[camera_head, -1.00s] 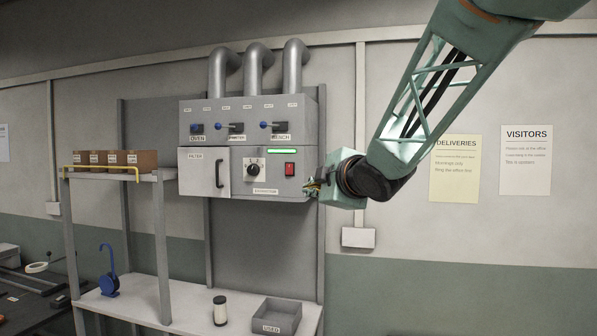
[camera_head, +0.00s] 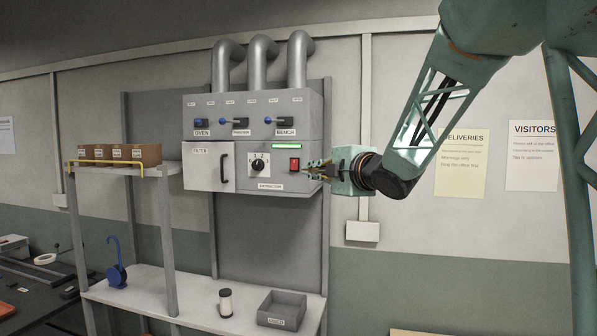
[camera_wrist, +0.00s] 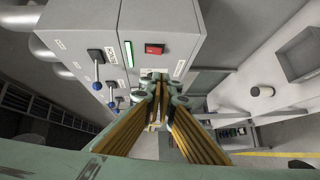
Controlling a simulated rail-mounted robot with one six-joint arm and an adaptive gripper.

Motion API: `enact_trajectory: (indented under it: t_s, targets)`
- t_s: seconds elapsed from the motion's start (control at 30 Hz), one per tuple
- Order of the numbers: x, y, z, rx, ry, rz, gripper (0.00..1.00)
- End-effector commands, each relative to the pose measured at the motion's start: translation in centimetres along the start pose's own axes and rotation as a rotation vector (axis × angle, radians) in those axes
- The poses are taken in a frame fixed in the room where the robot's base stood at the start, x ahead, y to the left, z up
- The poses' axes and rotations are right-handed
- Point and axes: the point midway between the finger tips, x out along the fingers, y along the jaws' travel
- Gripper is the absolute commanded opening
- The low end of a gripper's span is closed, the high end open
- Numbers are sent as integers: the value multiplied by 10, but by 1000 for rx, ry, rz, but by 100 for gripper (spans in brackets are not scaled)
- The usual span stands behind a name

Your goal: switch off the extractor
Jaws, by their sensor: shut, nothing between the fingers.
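The extractor (camera_head: 231,120) is a grey wall-mounted cabinet with pipes rising from its top. On its lower front are a lit green bar (camera_head: 287,146), a red rocker switch (camera_head: 294,164) and a black dial (camera_head: 258,165). In the wrist view the red switch (camera_wrist: 154,49) and the green bar (camera_wrist: 128,54) show beyond the fingers. My gripper (camera_head: 308,170) is shut and empty, just right of the red switch in the head view. I cannot tell whether its tips touch the panel. In the wrist view my gripper (camera_wrist: 155,88) lies below the switch.
The cabinet has several blue-knobbed levers (camera_head: 277,121) and a filter door (camera_head: 208,166) with a black handle. Below, a bench holds a grey bin (camera_head: 282,308), a white jar (camera_head: 225,302) and a blue item (camera_head: 115,265). A shelf with brown boxes (camera_head: 120,153) stands left.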

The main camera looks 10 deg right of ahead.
Motion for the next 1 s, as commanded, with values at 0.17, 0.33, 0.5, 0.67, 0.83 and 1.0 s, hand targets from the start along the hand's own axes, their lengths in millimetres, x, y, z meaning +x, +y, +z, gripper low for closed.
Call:
enact_trajectory:
  t_s: [0.17, 0.33, 0.5, 0.67, 0.83, 1.0]
  targets:
    - [0, 0, 0, 0, 0, 0, 0]
    - [4, 0, 0, 1, -1, -1, 0]
    - [14, 0, 0, 0, 0, -2, 0]
    - [28, -1, 0, 0, 0, -2, 0]
    - [45, 0, 0, 1, 0, -1, 0]
    - [63, 0, 0, 1, 0, -1, 0]
